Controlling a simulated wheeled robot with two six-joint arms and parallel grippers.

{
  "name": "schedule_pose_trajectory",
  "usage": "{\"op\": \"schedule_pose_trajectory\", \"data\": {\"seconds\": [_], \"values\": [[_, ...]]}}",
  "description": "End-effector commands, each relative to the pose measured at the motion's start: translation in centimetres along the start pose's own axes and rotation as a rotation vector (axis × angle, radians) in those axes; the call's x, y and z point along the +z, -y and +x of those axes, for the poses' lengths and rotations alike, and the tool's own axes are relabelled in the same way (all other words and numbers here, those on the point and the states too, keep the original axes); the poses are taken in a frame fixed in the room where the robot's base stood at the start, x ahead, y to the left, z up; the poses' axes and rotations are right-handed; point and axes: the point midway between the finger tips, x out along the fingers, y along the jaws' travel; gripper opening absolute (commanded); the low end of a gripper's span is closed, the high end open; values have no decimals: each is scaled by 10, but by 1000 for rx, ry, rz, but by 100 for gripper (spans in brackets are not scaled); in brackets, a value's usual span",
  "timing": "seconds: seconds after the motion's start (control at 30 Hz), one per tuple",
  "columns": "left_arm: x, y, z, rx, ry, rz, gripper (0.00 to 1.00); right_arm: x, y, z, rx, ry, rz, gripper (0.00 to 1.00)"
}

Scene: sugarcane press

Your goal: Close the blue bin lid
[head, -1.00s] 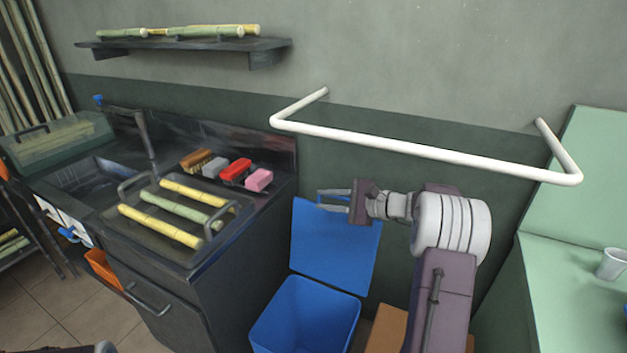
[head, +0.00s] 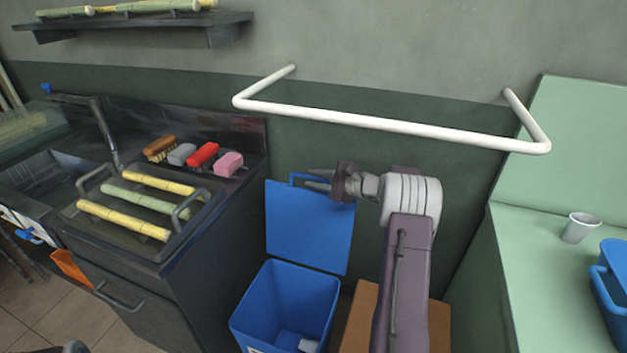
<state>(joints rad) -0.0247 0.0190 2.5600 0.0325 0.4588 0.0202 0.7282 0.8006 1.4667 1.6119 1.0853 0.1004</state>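The blue bin (head: 287,305) stands on the floor right of the dark counter, with a small pale item inside. Its blue lid (head: 308,225) is raised, standing upright at the back of the bin. A blue loop handle (head: 293,178) shows at the lid's top edge. My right gripper (head: 318,180) is at the lid's top right, its two fingers pointing left with a gap between them. The fingertips are beside the handle; I cannot tell whether they touch it. My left gripper is not in view.
A white wall rail (head: 390,125) runs above my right arm. The sink counter (head: 190,265) stands close left of the bin, holding a tray of cane and several brushes and sponges. A brown box (head: 360,318) is right of the bin. A green counter (head: 540,260) stands at right.

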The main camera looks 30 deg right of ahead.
Motion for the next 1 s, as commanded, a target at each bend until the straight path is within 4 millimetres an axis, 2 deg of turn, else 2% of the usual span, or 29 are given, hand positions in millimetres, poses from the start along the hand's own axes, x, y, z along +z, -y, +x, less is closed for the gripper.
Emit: {"op": "schedule_pose_trajectory", "data": {"seconds": [0.1,0.3,0.33,0.4,1.0], "values": [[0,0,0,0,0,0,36,0,0,6,0,1,0,23],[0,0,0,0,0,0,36,0,0,7,0,0,0,23],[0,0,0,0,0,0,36,0,0,6,0,0,0,18],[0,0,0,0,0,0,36,0,0,6,0,0,0,0],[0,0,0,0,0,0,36,0,0,6,1,0,0,0]]}}
